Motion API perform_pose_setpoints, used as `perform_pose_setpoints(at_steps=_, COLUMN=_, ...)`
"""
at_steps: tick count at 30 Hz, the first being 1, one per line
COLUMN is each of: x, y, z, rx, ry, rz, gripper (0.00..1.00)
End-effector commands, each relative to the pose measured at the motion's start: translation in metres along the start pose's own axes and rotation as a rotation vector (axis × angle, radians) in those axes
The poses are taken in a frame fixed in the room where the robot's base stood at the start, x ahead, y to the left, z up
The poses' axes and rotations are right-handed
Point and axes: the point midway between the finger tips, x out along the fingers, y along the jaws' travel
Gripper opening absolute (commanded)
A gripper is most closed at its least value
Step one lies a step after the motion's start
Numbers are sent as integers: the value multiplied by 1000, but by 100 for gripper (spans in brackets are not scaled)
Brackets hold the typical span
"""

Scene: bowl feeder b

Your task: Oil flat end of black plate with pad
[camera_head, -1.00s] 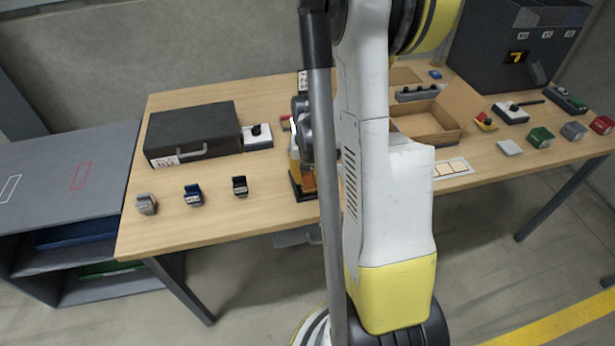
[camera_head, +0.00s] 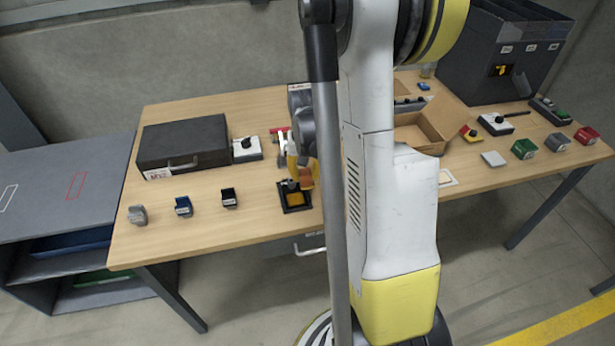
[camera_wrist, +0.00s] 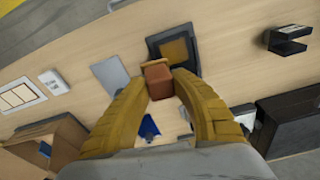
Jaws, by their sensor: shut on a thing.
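My gripper (camera_wrist: 160,85) is shut on a reddish-brown block pad (camera_wrist: 160,82) with a tan strip at its far edge. In the head view my gripper (camera_head: 303,176) is just behind and above a black tray with a yellow-amber inset (camera_head: 295,198). In the wrist view this tray (camera_wrist: 157,44) lies just beyond the held pad; I cannot tell whether they touch. A small black slotted piece (camera_head: 229,200), which seems to be the black plate, stands on the table left of the tray. It also shows in the wrist view (camera_wrist: 288,40), apart from my gripper.
A dark case (camera_head: 183,145) and white knob box (camera_head: 247,148) are behind. In the wrist view a grey plate (camera_wrist: 110,75) lies beside the tray.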

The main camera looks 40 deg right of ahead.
Motion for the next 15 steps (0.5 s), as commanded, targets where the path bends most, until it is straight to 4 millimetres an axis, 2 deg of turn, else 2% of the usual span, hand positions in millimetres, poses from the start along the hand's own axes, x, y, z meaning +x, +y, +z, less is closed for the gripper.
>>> perform_pose_setpoints(at_steps=1, x=-8, y=-1, z=-2, rx=-1, ry=0, rz=0, gripper=0)
perform_pose_setpoints(at_steps=6, x=-19, y=-3, z=-5, rx=-2, ry=0, rz=0, gripper=0)
perform_pose_setpoints(at_steps=15, x=-21, y=-4, z=-6, rx=-2, ry=0, rz=0, gripper=0)
